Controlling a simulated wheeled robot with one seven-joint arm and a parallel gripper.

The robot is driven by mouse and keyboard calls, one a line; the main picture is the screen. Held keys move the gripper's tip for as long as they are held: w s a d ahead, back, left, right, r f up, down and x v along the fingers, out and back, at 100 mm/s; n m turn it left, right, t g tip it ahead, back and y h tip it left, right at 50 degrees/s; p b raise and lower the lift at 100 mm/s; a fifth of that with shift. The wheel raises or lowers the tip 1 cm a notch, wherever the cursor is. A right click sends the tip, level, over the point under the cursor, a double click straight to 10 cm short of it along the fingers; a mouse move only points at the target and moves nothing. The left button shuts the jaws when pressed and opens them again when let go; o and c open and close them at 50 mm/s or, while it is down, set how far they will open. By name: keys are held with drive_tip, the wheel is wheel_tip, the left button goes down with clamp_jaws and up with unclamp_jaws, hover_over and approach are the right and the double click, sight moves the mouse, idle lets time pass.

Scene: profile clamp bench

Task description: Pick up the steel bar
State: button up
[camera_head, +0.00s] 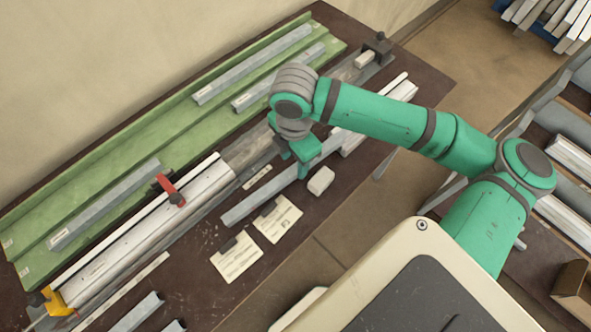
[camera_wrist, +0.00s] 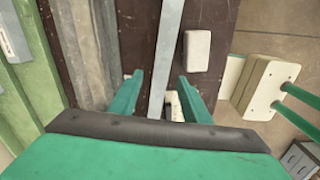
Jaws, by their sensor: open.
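A long grey steel bar (camera_head: 258,199) lies on the dark bench top, slanting from lower left to upper right; my gripper hides its middle in the head view. My green gripper (camera_head: 303,165) is over the bar. In the wrist view the bar (camera_wrist: 167,50) runs between the two fingers of my gripper (camera_wrist: 158,79), with a gap on each side. The fingers are apart and hold nothing. I cannot tell how far down the fingertips reach beside the bar. Other similar grey bars (camera_head: 105,205) lie on a green rack.
A white block (camera_head: 321,181) lies close right of the bar, near my gripper. Two paper cards (camera_head: 236,258) with dark clips lie in front. A long metal profile fixture (camera_head: 150,225) with a red clamp (camera_head: 170,190) and a yellow clamp (camera_head: 57,301) runs behind the bar.

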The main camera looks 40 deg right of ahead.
sight(295, 169)
drive_tip(key=shift+d+f, duration=0.1)
drive_tip(key=shift+f, duration=2.65)
clamp_jaws()
